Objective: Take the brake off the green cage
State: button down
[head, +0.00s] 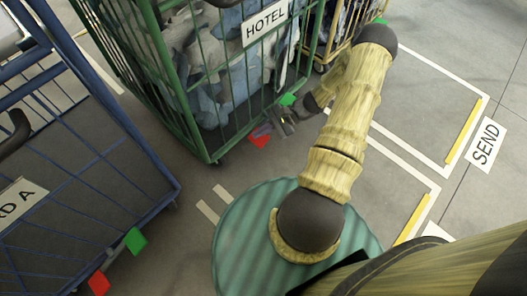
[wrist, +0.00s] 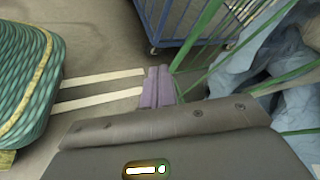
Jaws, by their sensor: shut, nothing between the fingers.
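The green cage (head: 177,92) stands at upper centre in the head view, holds grey-blue bags and bears a HOTEL sign (head: 266,22). Low on its near side are a red tab (head: 259,141) and a green tab (head: 288,99). My gripper (head: 264,130) is shut and empty, low beside the cage, with its tips close to the red tab. I cannot tell whether it touches. In the wrist view its purplish fingers (wrist: 158,88) are together beside the cage's green bars (wrist: 205,30). The tabs are not seen there.
A blue cage (head: 75,130) stands at left, with its own green tab (head: 136,240) and red tab (head: 98,283). A yellowish cage (head: 333,40) stands behind the green one. Marked floor with a SEND sign (head: 486,145) lies clear at right.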

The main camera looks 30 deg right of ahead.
jog(key=d+f+m+t+h+b, duration=0.1)
jog(key=d+f+m+t+b, duration=0.3)
jog(key=f+b, duration=0.4)
jog(key=w+d+f+m+t+h+b, duration=0.1)
jog(key=d+f+m+t+b, duration=0.3)
jog(key=f, duration=1.2)
jog(key=w+d+f+m+t+h+b, duration=0.1)
jog(key=d+f+m+t+b, duration=0.3)
jog(key=f+b, duration=0.8)
jog(key=shift+w+m+t+h, duration=0.1)
jog(key=shift+m+t+h, duration=0.35)
jog(key=shift+t, duration=0.75)
jog(key=shift+m+t+h, duration=0.25)
jog(key=shift+m+t, duration=0.3)
jog(key=shift+t, duration=0.65)
jog(key=shift+r, duration=0.1)
jog(key=shift+w+a, duration=0.1)
jog(key=shift+w+a+r, duration=0.15)
jog(key=shift+w+a, duration=0.1)
jog(key=shift+w, duration=0.2)
jog(key=w+a+r+p, duration=0.3)
jog(key=w+a+r, duration=0.1)
jog(key=w+r, duration=0.2)
jog(key=shift+w+a, duration=0.3)
jog(key=shift+w, duration=0.4)
jog(key=shift+w+d, duration=0.1)
